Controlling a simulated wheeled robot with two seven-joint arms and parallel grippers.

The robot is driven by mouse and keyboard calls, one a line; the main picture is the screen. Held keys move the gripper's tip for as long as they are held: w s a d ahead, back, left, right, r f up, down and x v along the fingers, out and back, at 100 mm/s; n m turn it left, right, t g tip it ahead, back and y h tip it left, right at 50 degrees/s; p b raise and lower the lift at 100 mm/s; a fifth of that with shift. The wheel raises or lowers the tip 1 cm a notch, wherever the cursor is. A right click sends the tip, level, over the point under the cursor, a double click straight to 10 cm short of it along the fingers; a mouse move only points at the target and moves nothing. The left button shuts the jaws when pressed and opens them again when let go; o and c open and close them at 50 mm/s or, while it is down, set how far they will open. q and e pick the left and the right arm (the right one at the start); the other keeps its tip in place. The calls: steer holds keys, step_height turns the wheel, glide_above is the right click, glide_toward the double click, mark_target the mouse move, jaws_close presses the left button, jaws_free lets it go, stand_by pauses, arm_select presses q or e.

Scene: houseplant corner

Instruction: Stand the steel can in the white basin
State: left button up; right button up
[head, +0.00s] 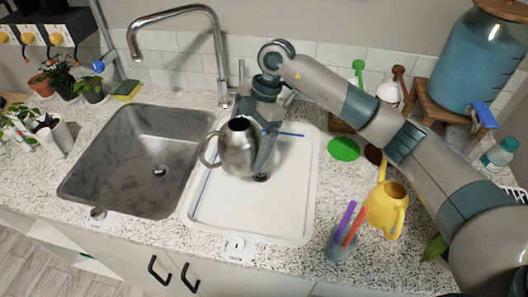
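The steel can (237,152) is upright over the white basin (215,215), its handle pointing left. I cannot tell whether its base rests on the basin floor. My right gripper (258,146) reaches down from above at the can's right side. One finger overlaps the can's right edge, and the other is partly hidden behind the can's top. The can is at or between the fingers, but whether they are closed on it is unclear. The can's right side is hidden by the near finger. My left gripper is out of view.
A grey sink (125,165) lies left of the basin, with a tall faucet (215,50) behind. A yellow watering can (385,208) and a cup of markers (340,245) stand to the right. Potted plants (60,75) are at the far left. A large blue dispenser (475,60) stands back right.

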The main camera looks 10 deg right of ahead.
steer(key=w+d+f+p, duration=0.1)
steer(key=w+d+f, duration=0.1)
steer(key=w, duration=0.1)
steer(key=w+d+f+p, duration=0.1)
steer(key=w+d+f, duration=0.1)
steer(key=w+d+f+p, duration=0.1)
steer(key=w+d+f, duration=0.1)
steer(key=w+d, duration=0.1)
steer(key=shift+w+f, duration=0.3)
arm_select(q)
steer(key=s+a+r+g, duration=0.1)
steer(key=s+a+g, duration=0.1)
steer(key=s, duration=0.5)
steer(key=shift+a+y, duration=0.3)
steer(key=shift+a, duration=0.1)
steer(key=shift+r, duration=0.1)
arm_select(e)
step_height(320, 180, down, 3)
steer(key=shift+f+p, duration=0.2)
steer(key=shift+p, duration=0.55)
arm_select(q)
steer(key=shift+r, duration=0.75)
arm_select(e)
steer(key=shift+f, duration=0.3)
steer(key=shift+f, duration=0.1)
